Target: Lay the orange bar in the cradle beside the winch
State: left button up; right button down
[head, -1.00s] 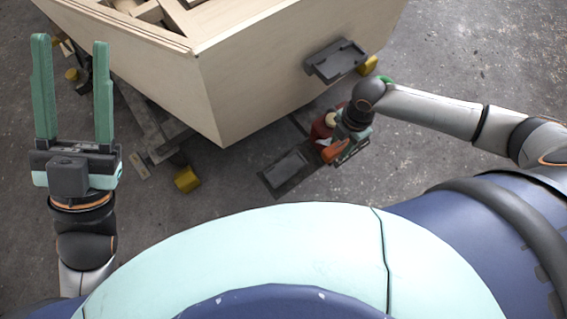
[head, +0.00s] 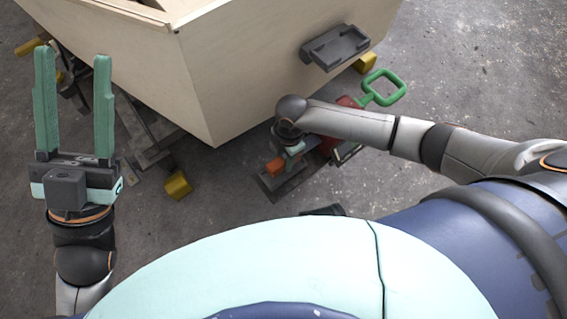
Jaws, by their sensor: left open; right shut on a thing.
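The orange bar (head: 275,165) shows as a short orange end beneath my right gripper (head: 286,160). That gripper is shut on it; the wrist hides most of the jaws and the bar. A dark, low tray-like base (head: 271,188), which looks like the cradle, lies just under them, left of the winch. I cannot tell whether the bar touches it. The red winch (head: 346,102) is partly covered by my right forearm; its green handle (head: 383,87) sticks out to the right. My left gripper (head: 76,105) is open and empty at the far left, fingers pointing up the picture.
The plywood hull (head: 245,75) fills the upper middle, its corner close to the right wrist. A dark grey bracket (head: 335,47) juts from its side. Yellow blocks (head: 177,184) and stand parts lie under the hull. The grey floor at the right is clear.

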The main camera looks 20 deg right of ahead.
aim_at(283, 164)
jog(key=shift+a+f+b, duration=0.1)
jog(key=shift+f+b, duration=0.5)
jog(key=shift+f, duration=1)
jog(key=shift+f, duration=0.1)
jog(key=shift+f, duration=0.1)
jog(key=shift+c, duration=2.2)
grip_release()
jog(key=r+p, duration=0.1)
jog(key=r, duration=0.2)
jog(key=r+p, duration=0.2)
jog(key=r, duration=0.2)
jog(key=d+r+p, duration=0.1)
jog(key=r+p, duration=0.1)
jog(key=r, duration=0.2)
jog(key=shift+w+r, duration=0.1)
jog(key=shift+w, duration=0.1)
jog(key=shift+r+p, duration=0.45)
jog(key=shift+r, duration=0.1)
